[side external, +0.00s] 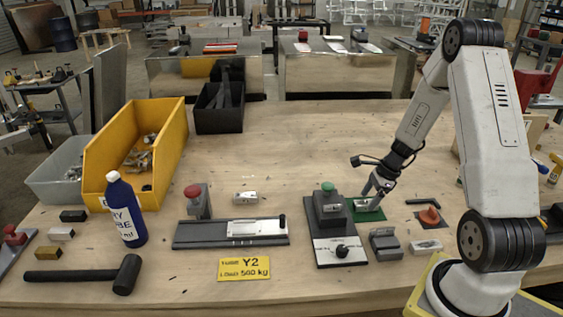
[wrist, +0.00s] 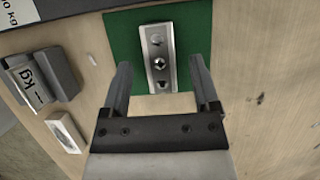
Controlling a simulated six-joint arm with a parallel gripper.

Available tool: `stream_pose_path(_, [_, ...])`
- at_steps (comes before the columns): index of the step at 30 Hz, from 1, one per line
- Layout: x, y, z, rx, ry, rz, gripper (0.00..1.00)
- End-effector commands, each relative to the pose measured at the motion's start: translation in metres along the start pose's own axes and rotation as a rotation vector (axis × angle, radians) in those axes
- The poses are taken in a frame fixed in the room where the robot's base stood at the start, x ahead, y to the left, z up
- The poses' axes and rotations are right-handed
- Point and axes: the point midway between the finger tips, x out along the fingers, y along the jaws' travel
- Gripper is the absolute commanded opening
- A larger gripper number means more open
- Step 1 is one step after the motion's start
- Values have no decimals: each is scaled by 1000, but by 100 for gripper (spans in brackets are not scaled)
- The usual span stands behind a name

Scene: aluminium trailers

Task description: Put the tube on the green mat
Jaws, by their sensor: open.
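The tube (wrist: 157,45), a short silver metal piece with round holes, lies on the green mat (wrist: 120,35) in the wrist view. In the side view the tube (side external: 361,204) shows at the mat's left part, and the green mat (side external: 370,215) lies right of a dark device with a green button. My gripper (wrist: 160,62) is open, with one finger on each side of the tube and a gap at both sides. In the side view my gripper (side external: 371,192) is low over the mat and partly hides it.
The green-button device (side external: 330,208) stands close to the left of my gripper. A grey weight (side external: 385,243), a light metal piece (side external: 425,246) and an orange knob (side external: 429,216) lie nearby. A yellow bin (side external: 160,150) and blue bottle (side external: 124,210) stand left.

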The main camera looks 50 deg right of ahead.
Motion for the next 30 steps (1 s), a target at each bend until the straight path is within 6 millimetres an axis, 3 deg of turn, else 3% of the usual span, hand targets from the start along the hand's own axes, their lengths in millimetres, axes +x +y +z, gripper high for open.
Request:
stream_pose_path(18, [-87, -1, 0, -1, 1, -3, 78])
stream_pose_path(24, [-105, 0, 0, 0, 0, -1, 78])
stream_pose_path(30, [-110, 0, 0, 0, 0, 1, 78])
